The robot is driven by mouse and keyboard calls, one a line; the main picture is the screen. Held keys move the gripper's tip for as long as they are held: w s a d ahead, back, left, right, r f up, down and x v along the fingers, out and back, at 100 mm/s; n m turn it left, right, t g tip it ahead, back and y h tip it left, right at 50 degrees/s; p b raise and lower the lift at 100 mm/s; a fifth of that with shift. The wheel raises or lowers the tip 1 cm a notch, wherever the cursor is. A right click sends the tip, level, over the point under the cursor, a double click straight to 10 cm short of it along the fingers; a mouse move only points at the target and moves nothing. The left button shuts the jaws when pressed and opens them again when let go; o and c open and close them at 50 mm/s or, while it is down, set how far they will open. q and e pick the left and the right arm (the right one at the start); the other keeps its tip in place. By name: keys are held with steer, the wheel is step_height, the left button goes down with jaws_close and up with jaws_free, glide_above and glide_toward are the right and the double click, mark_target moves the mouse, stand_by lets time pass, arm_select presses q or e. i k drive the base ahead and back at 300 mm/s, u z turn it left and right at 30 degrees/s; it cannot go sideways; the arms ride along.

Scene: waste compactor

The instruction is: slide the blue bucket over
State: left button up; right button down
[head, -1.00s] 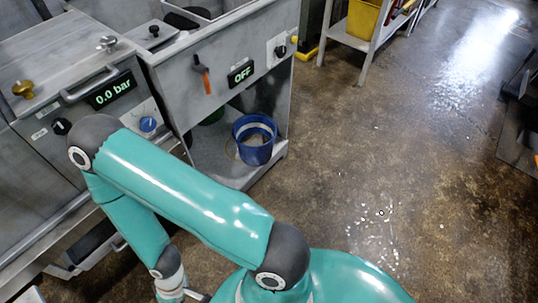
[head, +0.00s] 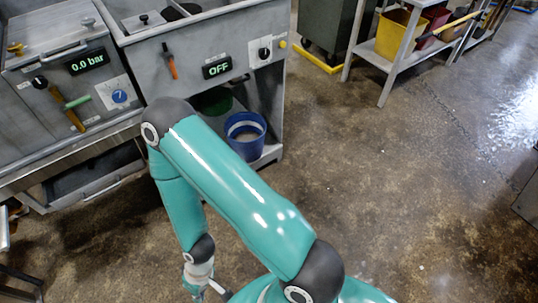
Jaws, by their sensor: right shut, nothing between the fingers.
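The blue bucket (head: 246,148) stands upright on the low shelf under the unit with the "OFF" display (head: 217,68). Its open top shows something pale inside, and my arm hides part of its left side. A green round container (head: 213,101) sits behind it to the left, mostly in shadow. My right gripper (head: 212,293) is at the bottom edge, partly cut off by the frame. It is shut and empty, well in front of the bucket and not touching it. My left gripper is not in the view.
A unit with a "0.0 bar" display (head: 88,62) stands at the left. An orange-handled lever (head: 170,62) hangs above the shelf. At the upper right, a rack (head: 392,72) carries a yellow bucket (head: 398,35). The brown floor (head: 400,180) between is clear.

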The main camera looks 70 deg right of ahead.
mark_target(244, 131)
steer(key=z, duration=0.25)
steer(key=i, duration=0.15)
steer(key=z, duration=1.8)
steer(key=i, duration=0.95)
steer(key=u, duration=0.25)
